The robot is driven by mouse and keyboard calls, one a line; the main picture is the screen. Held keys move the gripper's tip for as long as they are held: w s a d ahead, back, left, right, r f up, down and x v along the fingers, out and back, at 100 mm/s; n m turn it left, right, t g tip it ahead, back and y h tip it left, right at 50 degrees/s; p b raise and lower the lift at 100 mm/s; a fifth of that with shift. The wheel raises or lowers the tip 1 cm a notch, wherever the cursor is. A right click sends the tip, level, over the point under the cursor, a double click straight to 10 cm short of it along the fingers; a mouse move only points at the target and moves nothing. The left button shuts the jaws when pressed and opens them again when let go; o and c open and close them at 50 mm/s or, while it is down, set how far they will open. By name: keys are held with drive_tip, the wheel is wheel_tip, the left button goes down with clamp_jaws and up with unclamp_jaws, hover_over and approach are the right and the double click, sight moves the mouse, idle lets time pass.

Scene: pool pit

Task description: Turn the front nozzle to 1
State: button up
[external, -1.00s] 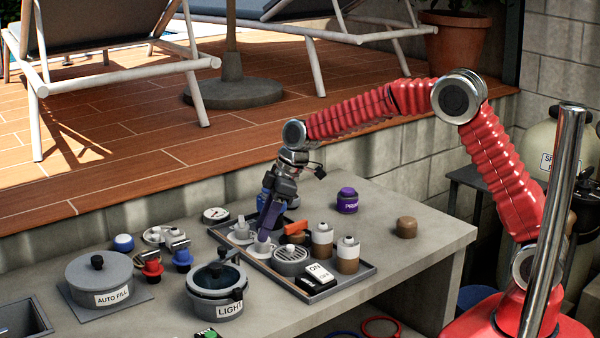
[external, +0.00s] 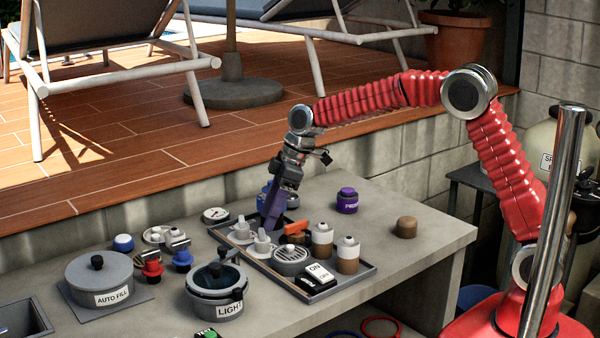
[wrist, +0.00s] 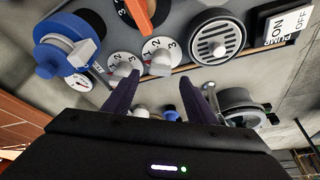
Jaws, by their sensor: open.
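Two grey-white nozzles on numbered dials stand at the left end of the dark tray (external: 345,284). The front nozzle (external: 262,243) is beside the round grate; the other nozzle (external: 241,231) is left of it. In the wrist view the front nozzle (wrist: 160,60) sits on a white dial with 2 and 3 readable, and the other nozzle (wrist: 124,66) is to its left. Which number the front nozzle points at is not clear. My gripper (external: 271,227) is just behind and above the front nozzle, apart from it. In the wrist view my gripper (wrist: 172,82) has its purple fingers wide apart, empty.
The tray also holds an orange-handled valve (external: 296,230), a round grate (external: 291,256), two brown-and-white bottles (external: 347,252) and an ON/OFF switch (external: 316,277). A blue fitting (wrist: 58,50) stands behind. The counter right of the tray is mostly clear.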

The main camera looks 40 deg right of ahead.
drive_tip(key=v, duration=1)
drive_tip(key=shift+w, duration=0.1)
